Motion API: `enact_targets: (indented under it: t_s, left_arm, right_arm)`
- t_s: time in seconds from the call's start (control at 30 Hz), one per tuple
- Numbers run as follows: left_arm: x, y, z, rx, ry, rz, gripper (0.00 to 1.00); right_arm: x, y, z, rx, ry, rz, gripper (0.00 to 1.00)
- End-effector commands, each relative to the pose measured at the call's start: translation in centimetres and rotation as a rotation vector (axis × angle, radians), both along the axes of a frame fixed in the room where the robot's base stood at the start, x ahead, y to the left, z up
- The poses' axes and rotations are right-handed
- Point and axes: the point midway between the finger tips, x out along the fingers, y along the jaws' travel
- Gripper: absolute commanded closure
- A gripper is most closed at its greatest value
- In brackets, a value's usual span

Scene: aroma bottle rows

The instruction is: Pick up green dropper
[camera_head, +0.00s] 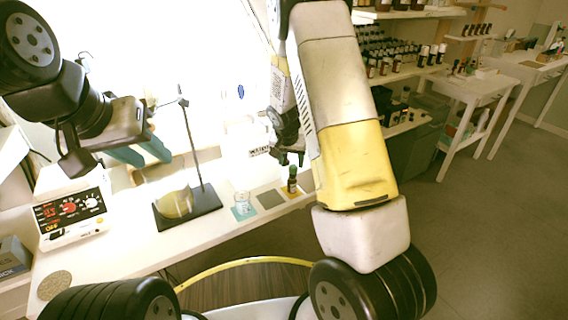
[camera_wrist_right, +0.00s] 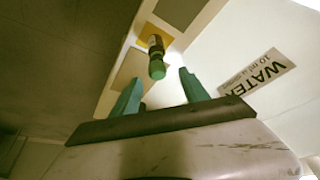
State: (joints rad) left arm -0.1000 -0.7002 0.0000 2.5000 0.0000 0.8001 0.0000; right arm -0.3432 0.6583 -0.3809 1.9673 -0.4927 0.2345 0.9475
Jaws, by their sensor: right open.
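The green dropper is the green top (camera_wrist_right: 157,69) of a small dark bottle (camera_wrist_right: 156,44), standing on a yellow square in the right wrist view. In the head view the green-topped bottle (camera_head: 292,180) stands near the table's front edge. My right gripper (camera_wrist_right: 160,88) is open and empty, its teal fingers apart, with the dropper just beyond and between the fingertips. In the head view my right gripper (camera_head: 288,155) is partly hidden by its own arm, above the bottle. My left gripper (camera_head: 146,158) is above the table at the left, its teal fingers apart and nothing seen between them.
A small glass beaker (camera_head: 243,203) stands left of the bottle, beside a grey square (camera_head: 270,199). A stand with a dark base (camera_head: 203,203) and a round flask (camera_head: 175,203) is further left. A hot plate device (camera_head: 70,215) sits at far left. A WATER label (camera_wrist_right: 257,72) lies right of the gripper.

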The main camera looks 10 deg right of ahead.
Motion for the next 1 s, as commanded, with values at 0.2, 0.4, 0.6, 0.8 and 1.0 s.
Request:
enact_targets:
  t_s: [0.2, 0.4, 0.6, 0.8, 1.0]
  left_arm:
    - [0.0, 0.0, 0.0, 0.000, 0.000, 0.000, 0.64]
    - [0.0, 0.0, 0.0, 0.000, 0.000, 0.000, 0.64]
    - [0.0, 0.0, 0.0, 0.000, 0.000, 0.000, 0.64]
    - [0.0, 0.0, 0.0, 0.000, 0.000, 0.000, 0.64]
    - [0.0, 0.0, 0.0, 0.000, 0.000, 0.000, 0.64]
  right_arm:
    - [1.0, -1.1, -2.9, -0.001, 0.004, -0.001, 0.47]
    - [1.8, -1.3, -4.6, 0.000, 0.001, 0.001, 0.47]
    - [1.8, -1.3, -4.6, 0.000, 0.000, 0.001, 0.47]
    - [1.8, -1.3, -4.6, 0.000, 0.000, 0.001, 0.81]
    - [1.8, -1.3, -4.6, 0.000, 0.000, 0.001, 0.83]
